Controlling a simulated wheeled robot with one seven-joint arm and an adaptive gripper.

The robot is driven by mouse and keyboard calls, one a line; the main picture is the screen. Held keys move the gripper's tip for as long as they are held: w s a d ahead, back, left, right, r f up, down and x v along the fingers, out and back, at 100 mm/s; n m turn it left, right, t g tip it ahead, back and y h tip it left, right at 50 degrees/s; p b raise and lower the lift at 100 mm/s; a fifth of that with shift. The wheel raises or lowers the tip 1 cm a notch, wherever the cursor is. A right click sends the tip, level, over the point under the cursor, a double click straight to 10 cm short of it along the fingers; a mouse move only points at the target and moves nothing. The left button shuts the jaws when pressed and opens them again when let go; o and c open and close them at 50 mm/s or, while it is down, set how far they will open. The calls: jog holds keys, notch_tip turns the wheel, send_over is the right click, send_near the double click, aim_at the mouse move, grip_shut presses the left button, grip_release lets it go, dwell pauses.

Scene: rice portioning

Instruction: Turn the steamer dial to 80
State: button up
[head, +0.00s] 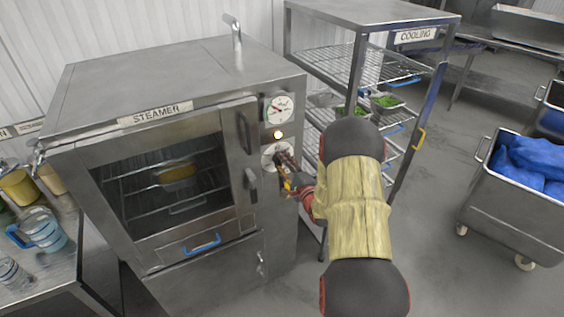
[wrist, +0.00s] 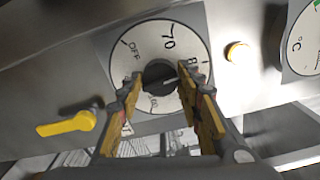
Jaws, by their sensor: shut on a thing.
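The steamer (head: 150,75) stands at the left with its door shut. Its white dial (head: 268,152) sits on the panel below a lit amber lamp, partly covered by my gripper (head: 287,172). In the wrist view the dial (wrist: 148,42) shows OFF at left, 70 at top and a partly hidden label starting with 8 at right. A lower label is unreadable. My gripper (wrist: 163,88) is shut on the black dial knob (wrist: 157,72), one finger on each side. A pale mark on the knob points to the right, roughly towards the 8 label.
The amber lamp (wrist: 237,53) and a temperature gauge (head: 279,108) are beside the dial. A yellow lever (wrist: 66,125) is on the other side in the wrist view. A cooling rack (head: 345,65) stands close to the right of the steamer. A cart (head: 510,205) with blue bags is farther right.

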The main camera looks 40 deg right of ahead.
jog(key=shift+m, duration=0.4)
jog(key=o, duration=1.2)
jog(key=shift+c, duration=0.2)
jog(key=v, duration=1.2)
jog(key=shift+d+f, duration=0.1)
